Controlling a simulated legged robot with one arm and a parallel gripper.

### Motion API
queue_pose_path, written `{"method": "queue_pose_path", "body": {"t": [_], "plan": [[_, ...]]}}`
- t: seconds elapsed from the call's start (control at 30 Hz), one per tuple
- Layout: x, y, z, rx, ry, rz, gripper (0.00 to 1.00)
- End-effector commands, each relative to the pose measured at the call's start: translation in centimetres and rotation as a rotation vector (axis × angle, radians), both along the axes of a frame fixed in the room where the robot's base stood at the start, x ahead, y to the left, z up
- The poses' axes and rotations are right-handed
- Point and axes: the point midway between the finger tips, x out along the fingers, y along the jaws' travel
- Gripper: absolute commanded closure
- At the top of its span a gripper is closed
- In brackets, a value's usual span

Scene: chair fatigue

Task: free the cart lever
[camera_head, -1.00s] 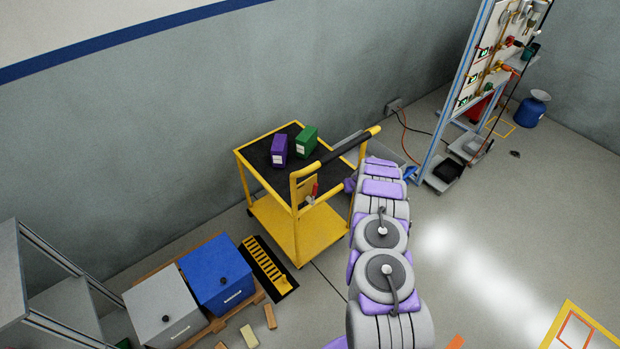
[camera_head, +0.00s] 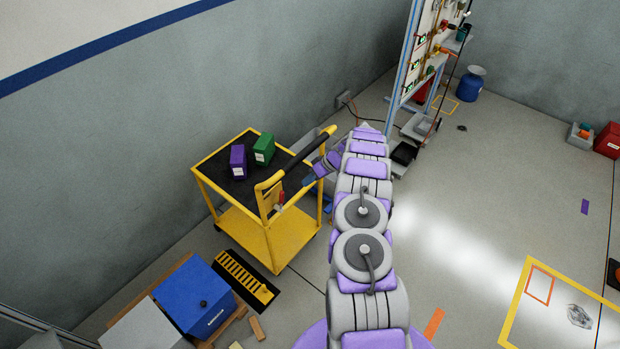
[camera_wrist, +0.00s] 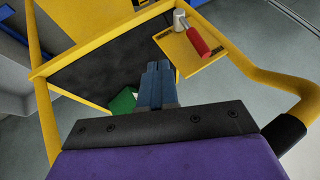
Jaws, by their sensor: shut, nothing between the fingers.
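The yellow cart (camera_head: 262,232) stands left of my arm in the head view, with a black top shelf and a black-gripped push handle (camera_head: 309,152). A small red lever (camera_head: 281,198) sits on a yellow plate below the handle. In the wrist view the red lever (camera_wrist: 200,42) is at the upper right, on its yellow plate (camera_wrist: 188,57) beside a grey metal piece. My gripper (camera_wrist: 157,68) is shut and empty, its fingertips just left of the plate and apart from the lever.
A purple box (camera_head: 237,161) and a green box (camera_head: 264,149) stand on the cart's top shelf. A blue bin (camera_head: 193,297) and a yellow ladder-like piece (camera_head: 243,277) lie at the lower left. A panel stand (camera_head: 412,50) is behind.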

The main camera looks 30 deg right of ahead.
Motion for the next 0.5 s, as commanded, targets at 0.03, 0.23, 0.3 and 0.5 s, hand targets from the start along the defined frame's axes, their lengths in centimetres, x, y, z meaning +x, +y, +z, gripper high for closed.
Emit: {"method": "queue_pose_path", "body": {"t": [0.03,0.23,0.3,0.5], "plan": [[0.3,0.6,-0.9,0.001,0.002,0.0,1.0],[1.4,2.5,-3.5,-0.003,0.0,-0.001,1.0],[1.7,3.1,-4.4,-0.003,0.001,-0.002,1.0],[1.7,4.5,-3.7,-0.002,-0.004,-0.003,1.0]]}}
